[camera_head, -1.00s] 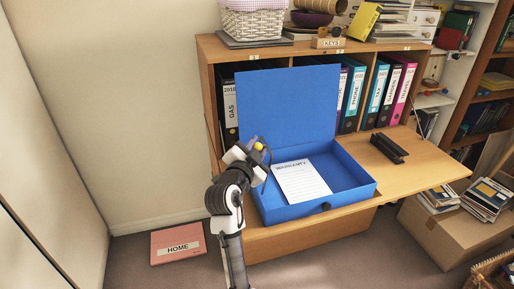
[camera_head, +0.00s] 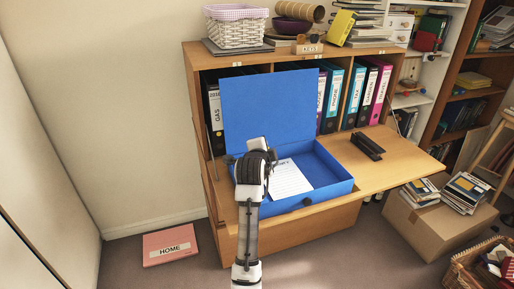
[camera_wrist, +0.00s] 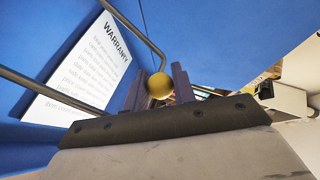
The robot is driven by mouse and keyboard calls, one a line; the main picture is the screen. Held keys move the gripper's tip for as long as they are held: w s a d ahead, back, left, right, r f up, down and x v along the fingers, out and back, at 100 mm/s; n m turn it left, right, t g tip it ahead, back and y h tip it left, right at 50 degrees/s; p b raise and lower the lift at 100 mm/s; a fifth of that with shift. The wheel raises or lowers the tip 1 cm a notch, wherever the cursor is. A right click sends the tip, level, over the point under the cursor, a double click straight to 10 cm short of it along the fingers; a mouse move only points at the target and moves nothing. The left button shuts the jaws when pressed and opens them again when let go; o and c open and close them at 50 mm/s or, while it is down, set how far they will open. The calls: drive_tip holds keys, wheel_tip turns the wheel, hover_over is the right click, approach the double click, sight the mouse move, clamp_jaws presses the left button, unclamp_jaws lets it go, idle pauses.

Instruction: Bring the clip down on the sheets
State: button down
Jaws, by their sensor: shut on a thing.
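The open blue box file (camera_head: 335,189) lies on the fold-down shelf with its lid (camera_head: 268,105) raised behind it. Printed sheets headed WARRANTY (camera_head: 290,181) lie inside; they also show at left in the wrist view (camera_wrist: 92,62). The clip is a bent metal wire (camera_wrist: 60,88) with a yellow ball knob (camera_wrist: 159,86). My gripper (camera_wrist: 160,82) is shut on the knob, one finger on each side. The wire stands above the sheets, apart from them as far as I can see. In the head view my gripper (camera_head: 257,146) is over the box's left part and hides the knob.
A black hole punch (camera_head: 367,146) stands on the shelf right of the box. Ring binders (camera_head: 365,92) fill the compartments behind. A pink HOME folder (camera_head: 170,246) lies on the floor at left. A cardboard box (camera_head: 425,222) with magazines stands at right.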

drive_tip(key=d+f+m+y, duration=0.1)
drive_tip(key=f, duration=0.1)
drive_tip(key=w+d+f+m+g+y+p, duration=0.1)
drive_tip(key=d+f, duration=0.1)
drive_tip(key=d+f+m+g+y+p, duration=0.1)
drive_tip(key=f+y, duration=0.1)
drive_tip(key=f, duration=0.1)
drive_tip(key=shift+w+d+m, duration=0.25)
drive_tip(key=shift+d+m, duration=0.05)
drive_tip(key=shift+d+f, duration=0.2)
drive_tip(key=shift+f, duration=0.95)
drive_tip(key=shift+d+f, duration=0.1)
drive_tip(key=shift+d, duration=0.1)
drive_tip(key=c, duration=1.2)
unclamp_jaws()
drive_tip(key=shift+f, duration=0.1)
drive_tip(key=shift+o, duration=0.2)
drive_tip(key=shift+d, duration=0.1)
drive_tip(key=shift+r, duration=0.2)
drive_tip(key=b+v, duration=0.2)
drive_tip(key=v, duration=1.1)
drive_tip(key=shift+s+a+r, duration=0.2)
drive_tip(key=shift+a+r, duration=0.05)
drive_tip(key=shift+r, duration=0.1)
